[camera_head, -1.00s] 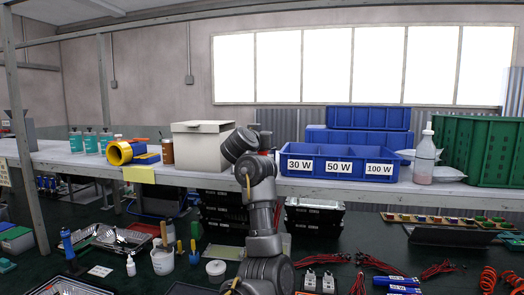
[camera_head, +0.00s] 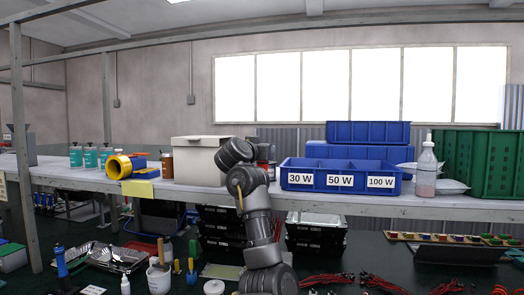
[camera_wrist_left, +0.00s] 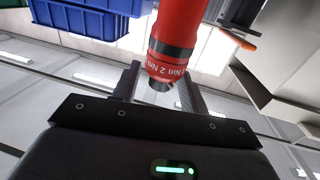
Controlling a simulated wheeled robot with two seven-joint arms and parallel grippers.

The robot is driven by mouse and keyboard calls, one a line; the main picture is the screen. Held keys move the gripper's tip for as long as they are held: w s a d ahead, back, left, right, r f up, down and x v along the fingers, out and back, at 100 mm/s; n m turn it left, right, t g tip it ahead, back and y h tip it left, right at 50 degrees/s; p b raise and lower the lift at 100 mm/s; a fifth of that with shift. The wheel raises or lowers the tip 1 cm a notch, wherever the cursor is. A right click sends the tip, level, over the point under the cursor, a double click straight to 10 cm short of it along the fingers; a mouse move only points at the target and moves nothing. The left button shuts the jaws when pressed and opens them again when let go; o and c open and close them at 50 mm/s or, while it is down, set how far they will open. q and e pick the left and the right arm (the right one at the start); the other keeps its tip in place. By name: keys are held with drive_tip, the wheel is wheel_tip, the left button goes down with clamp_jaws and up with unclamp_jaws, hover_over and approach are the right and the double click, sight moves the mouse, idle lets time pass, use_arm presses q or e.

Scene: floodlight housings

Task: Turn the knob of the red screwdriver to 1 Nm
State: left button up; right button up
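The red screwdriver (camera_wrist_left: 179,32) shows large in the left wrist view, with a red ring of white print reading "2 Nm" near its dark end. That end lies in line with the gap between the fingers of my left gripper (camera_wrist_left: 161,78). The fingers stand apart, with a gap showing on the left side of the knob end; contact on the right cannot be told. In the head view my left arm rises in the centre to shelf height, and its fingers are hidden. A small red patch (camera_head: 272,168) shows beside the wrist there. My right gripper is in neither view.
A cream box (camera_head: 196,160) stands left of my arm on the shelf. Blue bins (camera_head: 334,180) marked 30 W, 50 W and 100 W stand close on its right. Tools and trays cover the lower table.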

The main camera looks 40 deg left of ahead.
use_arm(q)
drive_tip(key=b+v, duration=0.3)
drive_tip(key=v, duration=0.8)
drive_tip(key=shift+b, duration=0.3)
drive_tip(key=shift+r, duration=0.1)
